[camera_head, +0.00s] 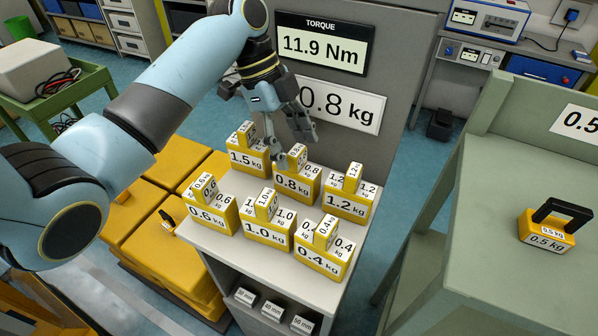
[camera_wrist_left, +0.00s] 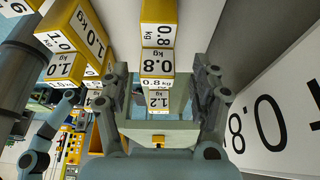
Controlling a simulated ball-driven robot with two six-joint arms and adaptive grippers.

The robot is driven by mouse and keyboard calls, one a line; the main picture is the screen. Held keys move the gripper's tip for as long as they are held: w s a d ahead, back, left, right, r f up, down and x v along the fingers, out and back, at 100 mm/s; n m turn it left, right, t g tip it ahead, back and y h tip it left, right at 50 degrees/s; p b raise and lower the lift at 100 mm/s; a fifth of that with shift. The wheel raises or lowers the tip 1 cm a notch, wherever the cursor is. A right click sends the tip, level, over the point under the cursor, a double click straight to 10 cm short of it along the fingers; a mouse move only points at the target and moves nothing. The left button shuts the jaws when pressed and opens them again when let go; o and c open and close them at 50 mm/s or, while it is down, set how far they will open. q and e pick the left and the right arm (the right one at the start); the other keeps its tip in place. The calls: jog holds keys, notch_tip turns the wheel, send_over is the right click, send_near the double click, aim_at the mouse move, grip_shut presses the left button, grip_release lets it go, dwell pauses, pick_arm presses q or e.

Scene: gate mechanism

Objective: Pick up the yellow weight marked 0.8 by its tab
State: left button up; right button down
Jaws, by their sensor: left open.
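The yellow weight marked 0.8 kg (camera_head: 293,185) stands upright in the back row of the grey shelf top, with a smaller tab block (camera_head: 297,157) on top. I cannot tell how far the fingertips reach down beside the tab. My right gripper is not in view.
Close neighbours are the 1.5 kg weight (camera_head: 248,160), the 1.2 kg weight (camera_head: 346,206) and the 1.0 kg weight (camera_head: 268,232). A grey panel with a 0.8 kg sign (camera_head: 340,105) and a torque display (camera_head: 322,48) stands behind. A handled 0.5 kg weight (camera_head: 547,240) sits on a green bench.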

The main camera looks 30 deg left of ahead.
aim_at(302, 168)
pick_arm(q)
jog(key=shift+d+f, duration=0.2)
jog(key=shift+f, duration=0.2)
jog(key=shift+d+f, duration=0.15)
jog(key=shift+f, duration=0.15)
jog(key=p+x, duration=0.1)
jog(key=x, duration=0.3)
jog(key=shift+s+d+f, duration=0.15)
jog(key=shift+d+f, duration=0.05)
jog(key=shift+f, duration=0.15)
jog(key=c, duration=0.7)
grip_shut()
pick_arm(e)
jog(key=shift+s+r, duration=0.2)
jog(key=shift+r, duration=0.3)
pick_arm(q)
jog(key=shift+r, duration=0.1)
